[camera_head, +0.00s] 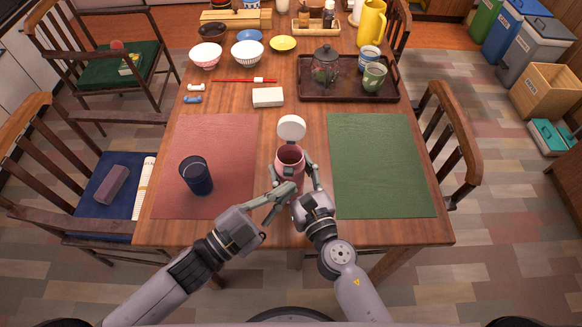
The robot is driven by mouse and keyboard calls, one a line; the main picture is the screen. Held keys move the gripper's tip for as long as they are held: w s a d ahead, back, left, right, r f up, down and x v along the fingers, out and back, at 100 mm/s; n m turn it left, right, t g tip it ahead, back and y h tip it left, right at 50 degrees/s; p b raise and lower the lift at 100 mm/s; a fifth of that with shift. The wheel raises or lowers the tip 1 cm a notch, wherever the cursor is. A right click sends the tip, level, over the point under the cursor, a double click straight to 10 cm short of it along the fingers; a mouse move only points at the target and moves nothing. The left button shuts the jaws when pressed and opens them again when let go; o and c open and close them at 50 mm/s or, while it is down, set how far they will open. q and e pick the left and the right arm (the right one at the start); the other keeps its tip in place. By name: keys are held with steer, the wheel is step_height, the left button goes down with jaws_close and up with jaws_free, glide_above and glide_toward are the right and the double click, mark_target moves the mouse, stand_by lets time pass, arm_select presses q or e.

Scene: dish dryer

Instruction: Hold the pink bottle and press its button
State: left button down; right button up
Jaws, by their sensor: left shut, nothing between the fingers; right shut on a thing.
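The pink bottle (289,155) stands upright near the front middle of the table, between the red and green mats. Its round white lid (291,128) is flipped open toward the far side, and the dark inside of the mouth shows. My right gripper (296,168) is shut around the bottle's body from the near right side. My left gripper (288,188) is shut and empty. Its fingertips are at the near side of the bottle, low on the body; I cannot tell whether they touch it. The button is not clearly visible, and the fingers hide the lower bottle.
A dark blue cup (195,175) stands on the red mat (224,140). The green mat (382,165) is bare. Beyond the bottle are a white block (268,97), red chopsticks (240,80), several bowls, and a brown tray (340,92) with a glass teapot (326,66) and cups.

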arm_select(q)
steer(key=shift+s+a, duration=0.15)
steer(key=shift+s, duration=1.15)
steer(key=shift+s+a, duration=0.1)
steer(key=shift+s, duration=1.15)
arm_select(e)
steer(key=o, duration=1.7)
